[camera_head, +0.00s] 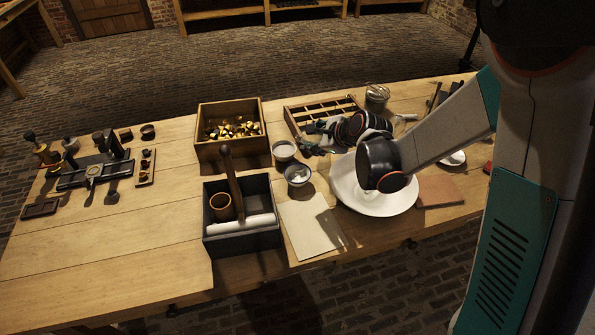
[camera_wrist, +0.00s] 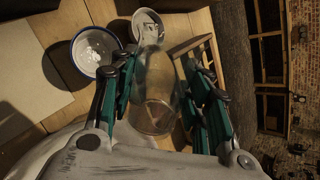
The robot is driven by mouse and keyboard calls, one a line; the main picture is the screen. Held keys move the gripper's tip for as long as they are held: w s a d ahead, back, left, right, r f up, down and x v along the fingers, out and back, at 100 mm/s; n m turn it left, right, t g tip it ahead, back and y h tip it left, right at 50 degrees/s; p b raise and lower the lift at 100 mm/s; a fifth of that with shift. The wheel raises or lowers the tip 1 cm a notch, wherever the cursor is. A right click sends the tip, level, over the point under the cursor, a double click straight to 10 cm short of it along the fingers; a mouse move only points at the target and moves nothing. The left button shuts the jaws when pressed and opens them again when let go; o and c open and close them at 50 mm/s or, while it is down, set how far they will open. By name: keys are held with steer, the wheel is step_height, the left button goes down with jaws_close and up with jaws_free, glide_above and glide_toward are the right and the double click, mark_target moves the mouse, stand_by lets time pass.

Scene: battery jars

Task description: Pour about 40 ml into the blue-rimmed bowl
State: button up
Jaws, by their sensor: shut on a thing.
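My gripper (camera_head: 322,137) is shut on a clear glass vessel (camera_wrist: 157,95), which shows between the green-and-black fingers (camera_wrist: 165,80) in the wrist view. Whether it holds liquid, and how much, I cannot tell. In the head view the vessel is hard to make out against the gripper. The blue-rimmed bowl (camera_wrist: 95,50) is white inside and stands left of the vessel in the wrist view. In the head view it appears to be the nearer small bowl (camera_head: 298,175), left of and below my gripper. No stream of liquid is visible.
A second small bowl (camera_head: 284,151) stands just behind, also in the wrist view (camera_wrist: 147,25). A slatted wooden rack (camera_head: 300,112) is by the gripper. A dark box (camera_head: 240,241), a box of brass pieces (camera_head: 232,150) and a pale sheet (camera_head: 312,228) surround the bowls. A white disc (camera_head: 375,205) lies under my arm.

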steer(key=shift+r+p, duration=0.15)
steer(key=shift+p, duration=0.2)
steer(key=shift+a+f+n+h, duration=0.1)
steer(key=shift+f+n+h, duration=0.15)
steer(key=shift+h, duration=0.35)
steer(key=shift+s+d+f+p, duration=0.1)
steer(key=shift+s+d+p, duration=0.25)
steer(key=shift+d, duration=0.35)
stand_by(0.4)
steer(key=shift+w+d+f+n+h, duration=0.2)
steer(key=shift+d+n+h, duration=0.15)
steer(key=shift+d+h, duration=0.35)
stand_by(0.7)
